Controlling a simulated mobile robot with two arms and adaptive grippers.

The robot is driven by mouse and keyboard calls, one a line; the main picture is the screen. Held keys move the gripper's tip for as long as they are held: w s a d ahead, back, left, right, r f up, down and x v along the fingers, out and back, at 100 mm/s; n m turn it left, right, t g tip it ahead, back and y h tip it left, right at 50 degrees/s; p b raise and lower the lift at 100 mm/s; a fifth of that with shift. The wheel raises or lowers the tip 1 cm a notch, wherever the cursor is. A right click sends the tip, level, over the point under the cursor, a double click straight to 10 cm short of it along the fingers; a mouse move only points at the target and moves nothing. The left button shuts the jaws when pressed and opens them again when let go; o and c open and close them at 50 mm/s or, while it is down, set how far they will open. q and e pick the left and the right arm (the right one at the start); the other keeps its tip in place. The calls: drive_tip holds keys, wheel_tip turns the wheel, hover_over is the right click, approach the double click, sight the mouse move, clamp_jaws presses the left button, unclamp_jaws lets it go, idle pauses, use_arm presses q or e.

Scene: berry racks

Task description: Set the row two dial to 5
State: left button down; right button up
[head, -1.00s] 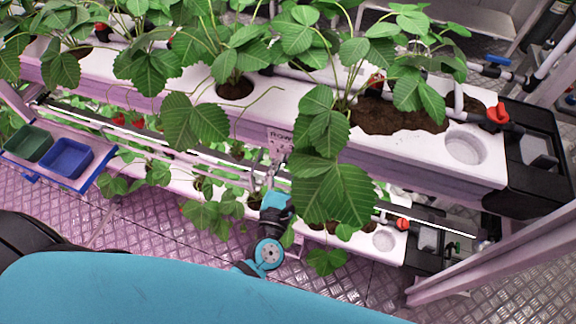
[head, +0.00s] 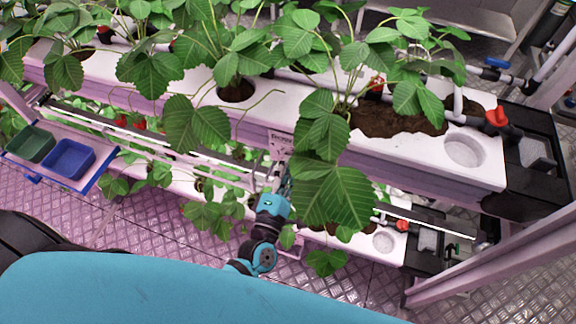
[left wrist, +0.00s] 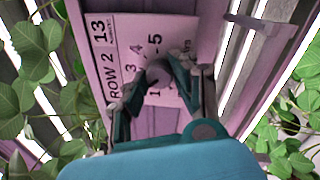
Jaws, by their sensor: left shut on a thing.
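The row two dial (left wrist: 158,74) is a small grey knob on a white plate (left wrist: 103,32) reading "ROW 2", with printed numbers including 3, 4 and 5 around the knob. In the left wrist view my left gripper (left wrist: 159,78) has its fingers on both sides of the knob and is shut on it. The fingers cover part of the scale, and I cannot tell which number the knob points at. My right gripper is not in view.
The white upper trough (head: 330,155) holds strawberry plants whose leaves (head: 345,195) hang close beside my left gripper. A lower trough (head: 395,249) runs beneath it. Blue (head: 68,158) and green (head: 30,143) bins stand at left. Red valves (head: 497,116) sit at right.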

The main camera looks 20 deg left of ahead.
use_arm(q)
drive_tip(key=shift+s+a+m+g+h+p, duration=0.1)
drive_tip(key=shift+m+g+h+p, duration=0.3)
drive_tip(key=shift+m+p, duration=2.65)
drive_tip(key=shift+w+m+g+h+p, duration=0.1)
drive_tip(key=shift+m+g+h+p, duration=0.25)
drive_tip(key=shift+m, duration=5.45)
drive_tip(key=shift+s+a+m+g+h+p, duration=0.1)
drive_tip(key=shift+m+g+h+p, duration=0.3)
drive_tip(key=shift+m+p, duration=2.65)
drive_tip(key=m+b, duration=0.2)
drive_tip(key=m, duration=0.1)
drive_tip(key=shift+b, duration=0.4)
drive_tip(key=c, duration=1)
unclamp_jaws()
drive_tip(key=shift+r, duration=0.1)
drive_tip(key=shift+c, duration=0.2)
drive_tip(key=s+a, duration=0.1)
drive_tip(key=s, duration=1)
drive_tip(key=shift+s+a+r, duration=0.25)
drive_tip(key=shift+s+a, duration=0.1)
drive_tip(key=shift+s, duration=0.05)
